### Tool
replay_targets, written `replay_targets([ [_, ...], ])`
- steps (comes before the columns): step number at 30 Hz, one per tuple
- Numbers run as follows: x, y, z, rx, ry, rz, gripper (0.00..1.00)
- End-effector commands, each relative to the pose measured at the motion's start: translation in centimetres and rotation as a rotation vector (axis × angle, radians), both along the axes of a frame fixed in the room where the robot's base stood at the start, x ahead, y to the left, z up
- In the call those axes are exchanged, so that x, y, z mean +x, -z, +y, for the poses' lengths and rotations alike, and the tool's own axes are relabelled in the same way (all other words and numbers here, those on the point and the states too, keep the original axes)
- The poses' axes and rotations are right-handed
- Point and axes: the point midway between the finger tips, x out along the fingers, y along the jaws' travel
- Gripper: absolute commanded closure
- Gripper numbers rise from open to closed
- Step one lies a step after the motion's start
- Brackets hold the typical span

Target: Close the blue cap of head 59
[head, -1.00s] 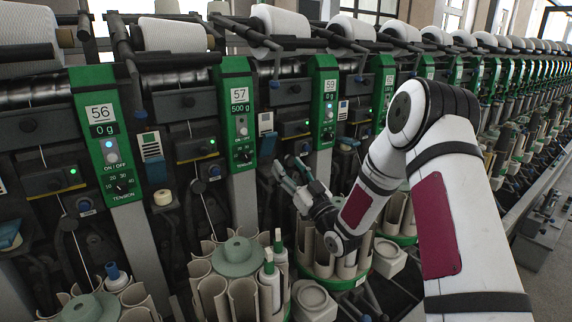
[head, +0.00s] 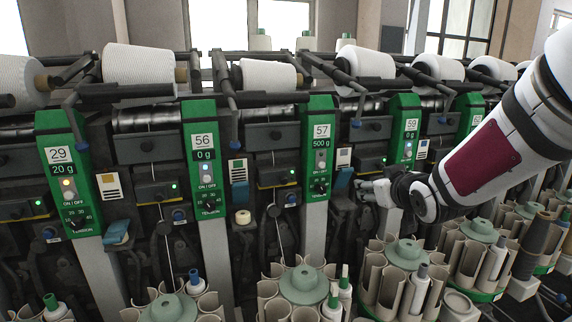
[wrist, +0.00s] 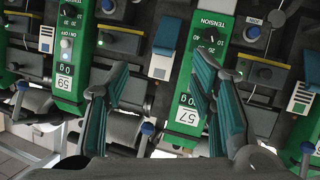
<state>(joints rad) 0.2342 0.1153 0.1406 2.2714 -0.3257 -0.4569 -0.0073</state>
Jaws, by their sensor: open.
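The green panel marked 59 (head: 408,130) stands right of centre in the head view; in the wrist view it is upside down at the left (wrist: 72,50). A flat blue cap (wrist: 168,38) is between panels 59 and 57 in the wrist view. In the head view a blue cap (head: 343,180) sits just right of panel 57 (head: 321,150). I cannot tell which head it belongs to or whether it is raised. My gripper (head: 368,191) is open and empty, right of this cap and by the lower part of panel 59. In the wrist view its teal fingers (wrist: 160,68) are spread apart.
Panels 56 (head: 205,155) and 29 (head: 62,165) stand to the left, with another blue cap (head: 117,233) between them. Trays of beige tubes (head: 303,285) line the front below. White yarn cones (head: 138,62) lie along the top.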

Motion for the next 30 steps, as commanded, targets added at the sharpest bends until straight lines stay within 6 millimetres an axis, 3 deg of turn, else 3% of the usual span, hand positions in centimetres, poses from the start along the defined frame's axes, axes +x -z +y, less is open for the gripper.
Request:
replay_targets([
  [1,-2.1,-1.4,-0.1,-0.012,0.025,0.04,0.49],
  [8,-12.7,-3.7,-0.8,-0.014,0.146,0.283,0.49],
  [18,-31.3,-4.3,0.4,0.078,0.237,0.646,0.49],
  [21,-35.6,-4.1,1.0,0.106,0.239,0.73,0.49],
  [26,-39.6,-3.7,1.7,0.13,0.232,0.814,0.51],
  [30,-39.1,-3.6,1.5,0.123,0.24,0.814,0.51],
])
